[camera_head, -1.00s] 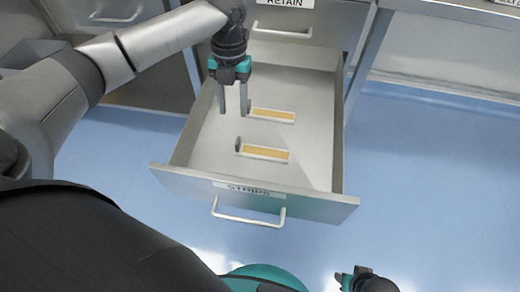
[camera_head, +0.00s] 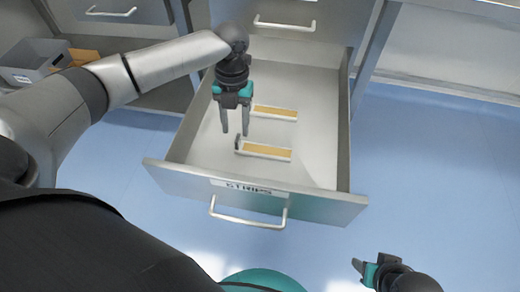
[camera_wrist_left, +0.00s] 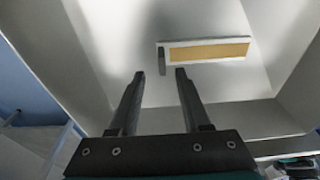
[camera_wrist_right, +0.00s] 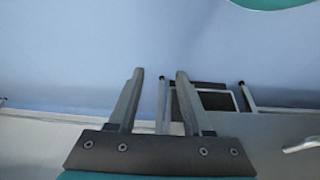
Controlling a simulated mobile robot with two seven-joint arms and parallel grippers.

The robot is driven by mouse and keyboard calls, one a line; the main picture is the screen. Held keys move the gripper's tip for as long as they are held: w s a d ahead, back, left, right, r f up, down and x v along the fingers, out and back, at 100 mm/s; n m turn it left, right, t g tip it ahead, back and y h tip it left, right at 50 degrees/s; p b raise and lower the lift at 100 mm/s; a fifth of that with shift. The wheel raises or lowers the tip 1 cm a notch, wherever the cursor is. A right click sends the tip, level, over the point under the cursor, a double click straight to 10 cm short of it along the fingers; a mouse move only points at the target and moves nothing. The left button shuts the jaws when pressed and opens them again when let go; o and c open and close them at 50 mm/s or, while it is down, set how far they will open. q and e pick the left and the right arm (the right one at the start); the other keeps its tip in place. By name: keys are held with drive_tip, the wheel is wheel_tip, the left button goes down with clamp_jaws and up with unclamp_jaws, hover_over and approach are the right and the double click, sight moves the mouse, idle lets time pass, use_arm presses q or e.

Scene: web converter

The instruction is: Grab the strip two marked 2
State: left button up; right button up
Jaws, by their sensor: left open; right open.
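Two white strips with tan-orange faces lie in the open drawer (camera_head: 316,172) labelled STRIPS: a far strip (camera_head: 275,112) and a near strip (camera_head: 265,151). A dark upright tab stands at the near strip's left end. No number is readable on either. My left gripper (camera_head: 235,132) is open and empty, pointing down, just above and left of the near strip's tab. In the left wrist view one strip (camera_wrist_left: 208,52) shows with its dark tab beyond the open fingertips, apart from them. My right gripper (camera_head: 358,265) is open and empty, low at the right outside the drawer.
The drawer's side walls and its front with a bar handle (camera_head: 248,217) surround the strips. A closed drawer (camera_head: 285,15) sits above. A grey bin (camera_head: 30,62) stands at the upper left. Blue floor (camera_head: 440,160) is clear to the right.

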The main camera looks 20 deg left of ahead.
sight(237, 138)
use_arm(q)
wheel_tip(237, 138, down, 3)
drive_tip(key=shift+d+r+b, duration=0.15)
drive_tip(key=shift+b, duration=0.75)
drive_tip(key=shift+s+f+b, duration=0.15)
drive_tip(key=shift+f+b, duration=0.3)
drive_tip(key=shift+f, duration=0.5)
use_arm(e)
drive_tip(key=r, duration=0.1)
drive_tip(key=w+a+r+t, duration=0.1)
drive_tip(key=r, duration=0.1)
drive_tip(key=r+t, duration=0.1)
drive_tip(key=shift+w+a+r+y, duration=0.2)
drive_tip(key=shift+w+a+y, duration=0.1)
drive_tip(key=shift+y, duration=0.1)
use_arm(q)
drive_tip(key=shift+c, duration=0.3)
clamp_jaws()
